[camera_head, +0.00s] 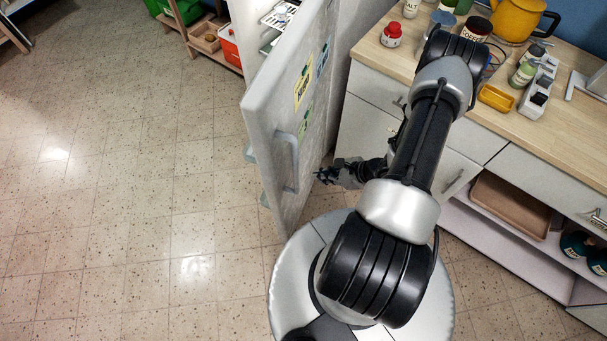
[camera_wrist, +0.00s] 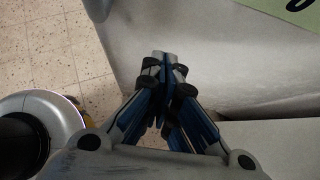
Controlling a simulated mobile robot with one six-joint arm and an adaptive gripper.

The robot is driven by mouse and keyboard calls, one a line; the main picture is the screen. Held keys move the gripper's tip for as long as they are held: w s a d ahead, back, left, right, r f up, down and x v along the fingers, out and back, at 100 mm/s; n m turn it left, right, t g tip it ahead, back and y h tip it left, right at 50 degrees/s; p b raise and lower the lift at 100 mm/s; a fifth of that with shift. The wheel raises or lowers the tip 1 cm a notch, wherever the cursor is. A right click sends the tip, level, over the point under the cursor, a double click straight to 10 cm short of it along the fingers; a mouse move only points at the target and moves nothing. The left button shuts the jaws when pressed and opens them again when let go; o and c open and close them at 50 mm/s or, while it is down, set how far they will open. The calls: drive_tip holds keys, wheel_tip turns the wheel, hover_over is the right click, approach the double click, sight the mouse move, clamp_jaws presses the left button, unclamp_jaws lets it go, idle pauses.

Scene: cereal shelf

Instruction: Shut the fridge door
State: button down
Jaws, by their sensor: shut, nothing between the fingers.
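The fridge door (camera_head: 283,125) stands wide open in the head view, swung out into the room, with its handle (camera_head: 289,160) and some paper notes on its outer face. The fridge interior (camera_head: 284,14) shows in part behind the door. My gripper (camera_head: 320,175) is beside the door's outer face, to the right of the handle. In the wrist view my gripper (camera_wrist: 163,58) is shut and empty, with the pale door surface (camera_wrist: 225,50) ahead of it. I cannot tell whether the fingertips touch the door.
A wooden counter (camera_head: 560,125) with jars, a yellow kettle (camera_head: 517,18) and a yellow dish (camera_head: 496,98) lies to the right, above white drawers (camera_head: 468,130). A wooden rack with a red bin (camera_head: 231,47) stands at the back. The tiled floor (camera_head: 130,180) on the left is clear.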

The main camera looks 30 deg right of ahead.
drive_tip(key=w+a+f+b, duration=0.1)
drive_tip(key=w+a+f, duration=0.1)
drive_tip(key=w+a, duration=0.2)
drive_tip(key=shift+w+f, duration=0.15)
drive_tip(key=shift+w, duration=0.5)
